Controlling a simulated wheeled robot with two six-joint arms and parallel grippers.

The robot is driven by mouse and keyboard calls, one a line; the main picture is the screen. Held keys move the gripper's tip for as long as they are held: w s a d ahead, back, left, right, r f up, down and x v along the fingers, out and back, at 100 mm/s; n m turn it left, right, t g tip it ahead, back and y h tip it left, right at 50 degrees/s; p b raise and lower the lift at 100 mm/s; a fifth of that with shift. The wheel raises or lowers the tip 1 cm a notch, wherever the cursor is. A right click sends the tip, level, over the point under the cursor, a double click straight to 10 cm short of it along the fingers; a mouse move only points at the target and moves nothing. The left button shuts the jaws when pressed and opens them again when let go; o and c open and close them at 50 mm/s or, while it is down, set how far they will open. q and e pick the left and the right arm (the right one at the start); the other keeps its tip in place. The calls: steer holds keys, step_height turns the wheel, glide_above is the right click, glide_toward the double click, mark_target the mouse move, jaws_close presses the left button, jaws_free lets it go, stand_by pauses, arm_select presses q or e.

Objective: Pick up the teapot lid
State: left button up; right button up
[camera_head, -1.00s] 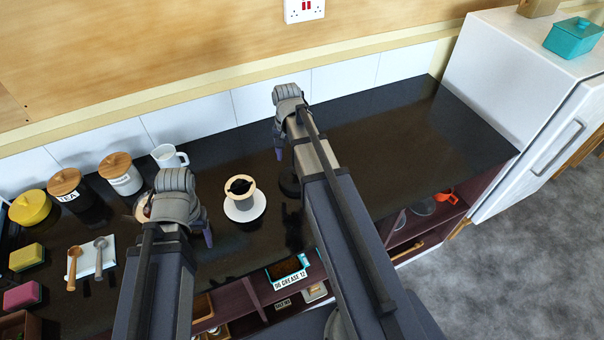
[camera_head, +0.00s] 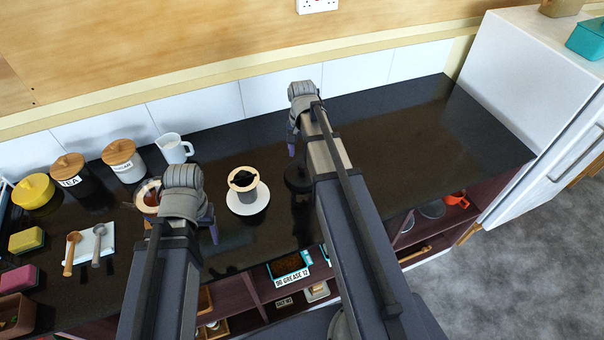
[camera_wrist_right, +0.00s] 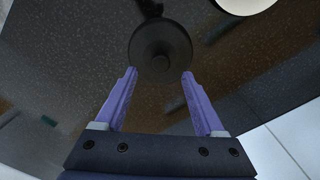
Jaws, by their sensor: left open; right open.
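A black round disc with a small central knob, which looks like the teapot lid (camera_wrist_right: 146,46), lies below my right gripper (camera_wrist_right: 160,74) in the right wrist view. A dark curved piece sticks out past its far edge. In the head view a black round object (camera_head: 298,183) stands on the counter, partly hidden by my right arm. My right gripper is open, its two purple fingers apart on either side of the disc's near edge, with nothing between them. My left gripper (camera_head: 212,231) is open over the counter at the left, mostly hidden behind its wrist.
A white mug (camera_head: 174,149), tea jar (camera_head: 70,172) and another lidded jar (camera_head: 123,160) stand at the back left. The dark counter (camera_head: 400,130) is clear to the right.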

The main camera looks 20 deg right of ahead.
mark_target(302, 165)
arm_select(q)
step_height(302, 165, down, 5)
steer(key=b, duration=0.4)
arm_select(e)
step_height(302, 165, down, 5)
arm_select(q)
steer(key=shift+r, duration=0.1)
arm_select(e)
steer(key=shift+r, duration=0.1)
jaws_close()
